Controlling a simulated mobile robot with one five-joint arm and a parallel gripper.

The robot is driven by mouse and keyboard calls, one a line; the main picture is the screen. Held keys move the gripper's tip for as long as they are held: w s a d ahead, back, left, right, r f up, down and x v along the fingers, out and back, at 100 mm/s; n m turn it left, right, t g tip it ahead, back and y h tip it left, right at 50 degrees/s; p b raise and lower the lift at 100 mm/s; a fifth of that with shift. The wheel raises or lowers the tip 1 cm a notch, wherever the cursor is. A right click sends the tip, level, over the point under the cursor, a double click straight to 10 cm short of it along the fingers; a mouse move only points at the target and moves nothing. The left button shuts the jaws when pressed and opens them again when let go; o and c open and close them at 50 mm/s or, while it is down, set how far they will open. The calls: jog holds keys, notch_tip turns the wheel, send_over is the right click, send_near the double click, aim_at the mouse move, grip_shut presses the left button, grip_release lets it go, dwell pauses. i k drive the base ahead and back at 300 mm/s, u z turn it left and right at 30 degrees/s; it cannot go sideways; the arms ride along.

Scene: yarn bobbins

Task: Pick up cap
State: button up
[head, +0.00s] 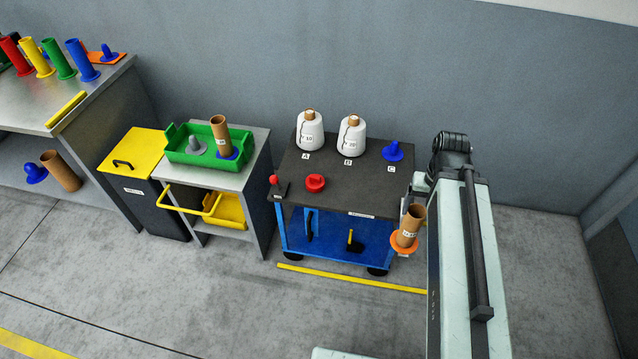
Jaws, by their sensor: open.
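A round red cap-like piece (315,183) lies on the dark top of the blue cart (330,172), near its front edge. A blue flanged piece with a domed peg (393,152) stands at the cart's back right, by the label C. The picture does not settle which piece is the cap. My arm rises at the right of the head view, beside the cart. My gripper's fingers cannot be made out in this view.
Two white yarn bobbins (310,130) (351,136) stand at A and B. A cardboard tube on an orange flange (405,243) is at the cart's right. A green tray (180,152) sits on the left table. The cart top's middle is clear.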

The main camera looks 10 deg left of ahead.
aim_at(314, 182)
jog(key=u, duration=0.3)
jog(key=i, duration=0.7)
jog(key=u, duration=2.2)
jog(key=i, duration=0.5)
jog(key=z, duration=0.05)
